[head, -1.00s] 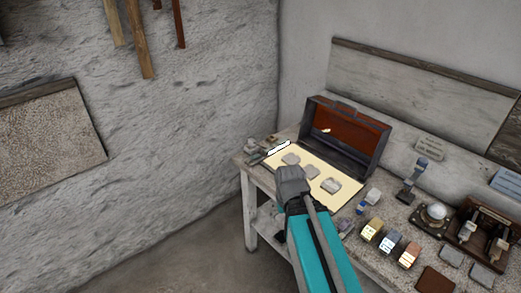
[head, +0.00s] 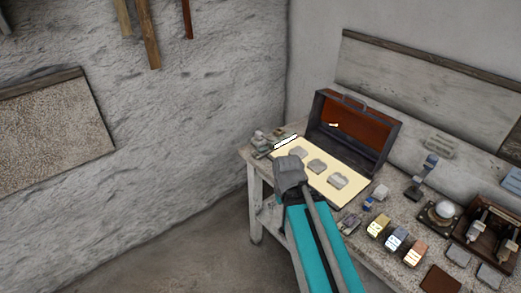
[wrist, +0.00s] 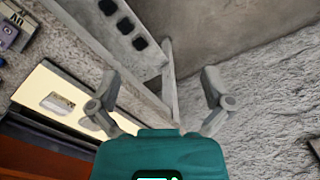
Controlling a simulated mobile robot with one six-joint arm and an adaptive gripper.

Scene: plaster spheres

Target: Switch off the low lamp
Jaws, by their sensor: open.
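A bright white bar (head: 286,142), which looks like the low lamp, glows at the far left end of the bench, beside a small grey fitting (head: 262,143). Its switch cannot be made out. The pale lit panel (head: 333,190) lies just right of it with three flat plaster pieces on it. My gripper (head: 290,172) appears over the panel's near left edge, just below the bar in the head view. In the wrist view my gripper (wrist: 161,74) has its fingers spread, with nothing between them. The bar is not clearly seen in the wrist view.
An open case (head: 355,135) with a red-brown lining stands behind the panel. A small upright stand (head: 422,178), a white sphere on a base (head: 443,211) and several small blocks crowd the bench's right part. Bare floor (head: 200,250) lies left of the bench (head: 254,205).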

